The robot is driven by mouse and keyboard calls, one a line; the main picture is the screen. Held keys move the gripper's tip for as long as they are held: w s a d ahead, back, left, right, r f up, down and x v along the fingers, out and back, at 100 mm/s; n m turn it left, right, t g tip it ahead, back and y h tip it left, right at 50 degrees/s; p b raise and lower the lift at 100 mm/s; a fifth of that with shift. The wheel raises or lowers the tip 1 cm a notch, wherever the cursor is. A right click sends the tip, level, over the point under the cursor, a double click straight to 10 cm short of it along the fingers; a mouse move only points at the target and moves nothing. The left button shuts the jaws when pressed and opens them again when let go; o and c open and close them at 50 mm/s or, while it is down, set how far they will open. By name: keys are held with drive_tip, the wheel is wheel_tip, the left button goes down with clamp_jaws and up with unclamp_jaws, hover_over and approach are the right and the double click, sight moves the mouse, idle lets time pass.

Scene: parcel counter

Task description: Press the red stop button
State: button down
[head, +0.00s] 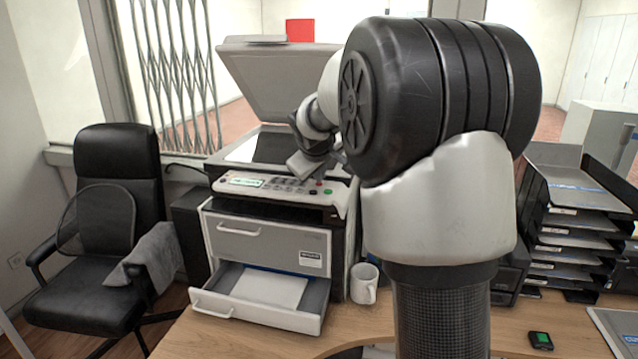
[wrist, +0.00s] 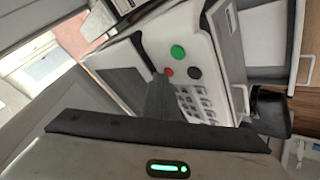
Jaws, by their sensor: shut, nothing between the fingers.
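The copier's control panel (head: 285,186) holds a keypad and a small group of round buttons at its right end. The red stop button (wrist: 168,71) is a small red disc beside a green button (wrist: 178,52) and a dark button (wrist: 195,72) in the wrist view. In the head view the red button (head: 319,182) is tiny, just right of my gripper. My gripper (wrist: 160,82) is shut and empty. Its dark fingertips appear right beside the red button in the wrist view; I cannot tell whether they touch it. In the head view my gripper (head: 304,166) hangs over the panel.
The copier lid (head: 275,75) is raised behind the panel. The lower drawer (head: 262,318) is pulled out with white paper in it.

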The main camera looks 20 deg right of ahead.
drive_tip(key=shift+r+p, duration=0.35)
drive_tip(key=shift+r, duration=0.25)
drive_tip(key=shift+r, duration=0.1)
drive_tip(key=shift+r+p, duration=2.3)
drive_tip(key=shift+r, duration=0.6)
drive_tip(key=s+a+r+m+g+y+p, duration=0.1)
drive_tip(key=s+a+r+p, duration=0.15)
drive_tip(key=s, duration=0.75)
drive_tip(key=s+a+r+m+g+p, duration=0.15)
drive_tip(key=s+a+r, duration=0.25)
drive_tip(key=s, duration=0.6)
drive_tip(key=s+a+f+m+y+p, duration=0.1)
drive_tip(key=s+a+f, duration=0.1)
drive_tip(key=s, duration=0.7)
drive_tip(key=s+a+f+m+y, duration=0.1)
drive_tip(key=s+a, duration=0.3)
drive_tip(key=s, duration=0.5)
drive_tip(key=shift+s+a+f+p, duration=0.25)
drive_tip(key=shift+f+p, duration=0.15)
drive_tip(key=shift+f, duration=0.3)
